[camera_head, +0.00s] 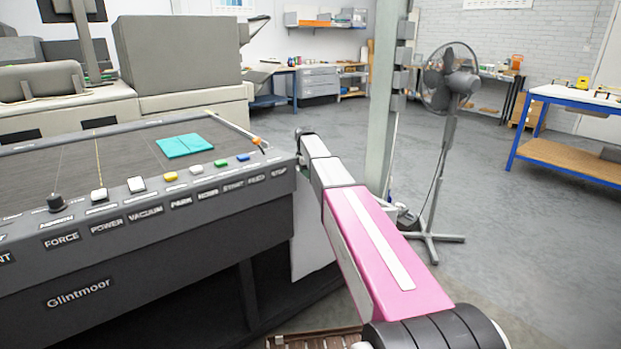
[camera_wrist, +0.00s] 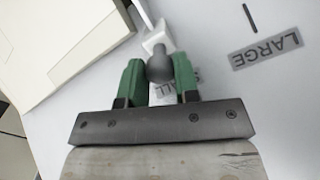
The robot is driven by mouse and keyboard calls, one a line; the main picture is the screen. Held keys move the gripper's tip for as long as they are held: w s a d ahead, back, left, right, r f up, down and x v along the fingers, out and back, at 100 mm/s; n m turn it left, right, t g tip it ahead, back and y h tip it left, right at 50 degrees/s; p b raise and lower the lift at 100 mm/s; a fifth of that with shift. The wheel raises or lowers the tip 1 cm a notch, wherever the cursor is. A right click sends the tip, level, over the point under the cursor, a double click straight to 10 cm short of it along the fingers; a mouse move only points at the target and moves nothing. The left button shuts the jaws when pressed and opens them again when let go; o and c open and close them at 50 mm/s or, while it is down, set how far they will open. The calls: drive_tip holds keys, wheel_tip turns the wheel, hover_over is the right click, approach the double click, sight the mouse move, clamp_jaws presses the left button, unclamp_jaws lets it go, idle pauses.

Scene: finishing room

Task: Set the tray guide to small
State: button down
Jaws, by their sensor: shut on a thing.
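In the wrist view my gripper (camera_wrist: 158,64) has its green fingers shut on the round grey knob (camera_wrist: 159,68) of the tray guide. A white lever piece (camera_wrist: 156,38) shows just beyond the knob. A label ending in "ALL" (camera_wrist: 188,83) is partly hidden under the fingers, close to the knob. The "LARGE" label (camera_wrist: 266,48) lies apart to the right, with a dark tick mark (camera_wrist: 250,17) above it. Whether the guide lines up with a mark by the "ALL" label is hidden. The gripper and guide cannot be made out in the head view.
The dark Glintmoor machine (camera_head: 150,251) stands at left, with a button row and teal sheets (camera_head: 184,146) on top. My arm reaches along its right side. A grey post (camera_head: 384,100) and a standing fan (camera_head: 447,130) are close behind. Open floor lies to the right.

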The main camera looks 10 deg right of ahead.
drive_tip(key=shift+w+a, duration=0.1)
drive_tip(key=shift+w, duration=0.15)
drive_tip(key=c, duration=1.1)
unclamp_jaws()
wheel_tip(320, 180, up, 11)
drive_tip(key=shift+f, duration=0.1)
